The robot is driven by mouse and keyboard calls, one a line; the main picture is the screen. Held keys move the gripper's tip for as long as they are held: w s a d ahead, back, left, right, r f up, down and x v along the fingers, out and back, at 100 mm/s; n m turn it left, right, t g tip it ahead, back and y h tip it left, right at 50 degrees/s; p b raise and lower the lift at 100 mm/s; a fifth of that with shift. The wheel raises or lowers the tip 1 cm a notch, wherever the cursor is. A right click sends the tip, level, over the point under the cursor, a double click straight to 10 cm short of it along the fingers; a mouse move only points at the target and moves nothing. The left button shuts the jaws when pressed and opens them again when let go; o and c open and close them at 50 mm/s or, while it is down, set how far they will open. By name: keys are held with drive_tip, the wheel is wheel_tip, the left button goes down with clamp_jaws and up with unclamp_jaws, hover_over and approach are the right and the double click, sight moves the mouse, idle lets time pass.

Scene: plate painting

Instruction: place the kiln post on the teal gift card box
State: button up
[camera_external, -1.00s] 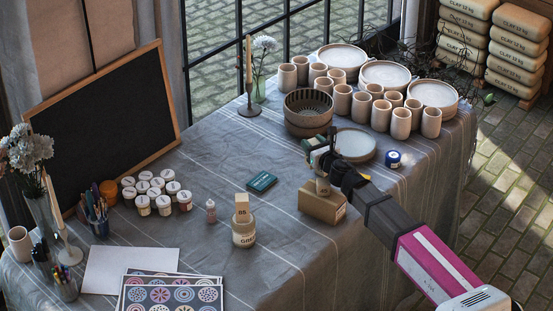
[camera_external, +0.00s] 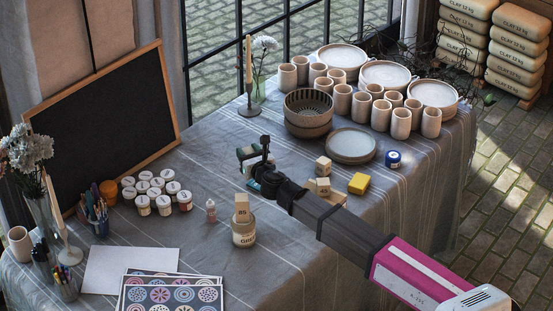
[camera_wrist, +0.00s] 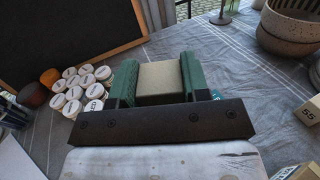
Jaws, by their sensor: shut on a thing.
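My gripper (camera_external: 252,158) is over the middle of the table, and its dark green fingers show in the wrist view (camera_wrist: 160,80). It is shut on a pale beige block-like piece, the kiln post (camera_wrist: 160,79), held between the fingers. In the external view the post is mostly hidden by the gripper. The teal gift card box (camera_external: 253,185) lies flat under or just beside the gripper. Only a sliver of it shows there, and a small teal edge shows beside the right finger in the wrist view (camera_wrist: 216,95). The gap between post and box cannot be told.
A jar topped with a block (camera_external: 243,225) stands in front. Paint pots (camera_external: 155,190) stand left; bowls (camera_external: 308,115) stand behind.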

drive_tip(key=shift+w+d+f, duration=0.75)
drive_tip(key=shift+w+f, duration=0.9)
drive_tip(key=shift+f, duration=0.1)
drive_tip(key=shift+w+d+f, duration=0.7)
drive_tip(key=shift+w+f, duration=0.95)
drive_tip(key=shift+f, duration=0.1)
drive_tip(key=shift+w+d+f, duration=0.75)
drive_tip(key=shift+w+f, duration=0.9)
drive_tip(key=shift+f, duration=0.1)
drive_tip(key=o, duration=1.1)
drive_tip(key=shift+f, duration=0.15)
drive_tip(key=shift+s+d, duration=0.15)
drive_tip(key=shift+s, duration=0.2)
drive_tip(key=v, duration=0.5)
wheel_tip(320, 180, up, 7)
drive_tip(key=shift+w, duration=0.35)
